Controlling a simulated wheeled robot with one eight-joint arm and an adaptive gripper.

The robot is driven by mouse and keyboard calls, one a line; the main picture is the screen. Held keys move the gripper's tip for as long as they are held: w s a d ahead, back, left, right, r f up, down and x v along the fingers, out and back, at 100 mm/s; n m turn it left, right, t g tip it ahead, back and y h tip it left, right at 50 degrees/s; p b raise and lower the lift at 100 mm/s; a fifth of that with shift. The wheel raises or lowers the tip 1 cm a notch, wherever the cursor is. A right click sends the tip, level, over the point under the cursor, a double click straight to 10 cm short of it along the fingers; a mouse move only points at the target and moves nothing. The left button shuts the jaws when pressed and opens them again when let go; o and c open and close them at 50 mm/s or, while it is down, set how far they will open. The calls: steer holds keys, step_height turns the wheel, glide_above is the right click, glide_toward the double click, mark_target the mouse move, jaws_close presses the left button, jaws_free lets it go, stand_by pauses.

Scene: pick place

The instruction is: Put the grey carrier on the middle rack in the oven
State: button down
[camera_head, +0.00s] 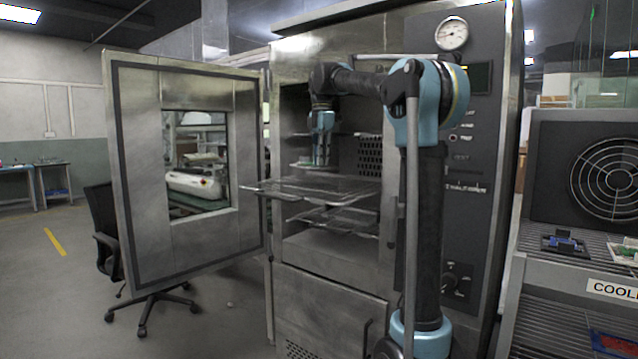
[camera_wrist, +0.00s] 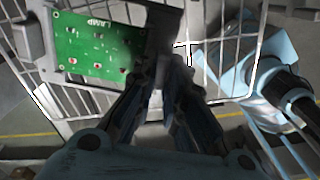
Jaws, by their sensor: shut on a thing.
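My gripper (camera_wrist: 170,65) is shut on the edge of the grey carrier (camera_wrist: 32,40). The carrier holds a green circuit board (camera_wrist: 95,45) with upside-down white lettering in the wrist view. In the head view my gripper (camera_head: 321,158) points down inside the oven opening, and the carrier shows as a thin strip below it, just above a pulled-out wire rack (camera_head: 315,190). This looks like the middle rack. I cannot tell whether the carrier touches the wires. The oven (camera_head: 335,270) stands with its door (camera_head: 140,200) wide open to the left.
Another wire rack (camera_head: 345,218) is below the pulled-out one, and one shows above, near the gripper. My arm crosses the oven's right side. A black chair (camera_head: 105,235) stands behind the door. At right is a cooling station (camera_head: 610,290) with a fan and items on it.

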steer(key=shift+f, duration=3.45)
steer(key=c, duration=1.7)
jaws_free()
steer(key=shift+o, duration=0.2)
step_height(320, 180, up, 12)
